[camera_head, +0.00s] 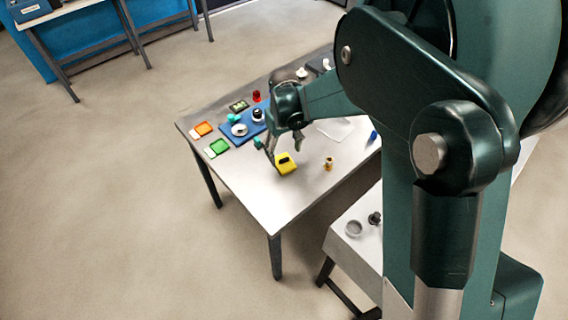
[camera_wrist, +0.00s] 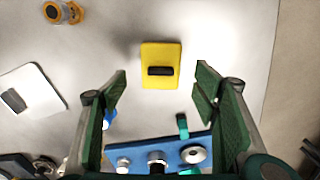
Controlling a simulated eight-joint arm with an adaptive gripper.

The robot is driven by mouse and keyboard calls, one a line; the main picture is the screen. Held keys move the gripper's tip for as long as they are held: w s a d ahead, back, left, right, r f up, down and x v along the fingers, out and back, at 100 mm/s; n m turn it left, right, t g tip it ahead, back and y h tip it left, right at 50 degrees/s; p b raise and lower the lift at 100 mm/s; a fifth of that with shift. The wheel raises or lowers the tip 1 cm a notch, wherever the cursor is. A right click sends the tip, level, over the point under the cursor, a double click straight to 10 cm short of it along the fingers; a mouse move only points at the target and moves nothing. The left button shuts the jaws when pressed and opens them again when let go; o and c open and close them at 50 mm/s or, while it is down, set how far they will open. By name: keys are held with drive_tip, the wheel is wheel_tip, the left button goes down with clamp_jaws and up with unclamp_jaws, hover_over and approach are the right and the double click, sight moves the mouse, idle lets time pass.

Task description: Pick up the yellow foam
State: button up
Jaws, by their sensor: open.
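The yellow foam (camera_head: 285,163) is a small yellow block lying on the white table top. In the wrist view the yellow foam (camera_wrist: 160,52) is a flat yellow rectangle with a black strip across its middle. My gripper (camera_head: 283,148) is at the foam's far side in the head view, close to it. In the wrist view my gripper (camera_wrist: 160,80) is open, its two green fingers spread wide, with the foam beyond and between the fingertip lines. Nothing is between the fingers, and the foam is not visibly touched. The height of the gripper above the table is hard to tell.
A blue board (camera_head: 243,124) with fittings lies behind the foam. A white plate (camera_wrist: 29,90) lies left in the wrist view. The table's front is clear.

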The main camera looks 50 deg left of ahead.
sight(284, 158)
drive_tip(key=shift+f+b, duration=0.35)
drive_tip(key=shift+f, duration=2.25)
drive_tip(key=c, duration=1)
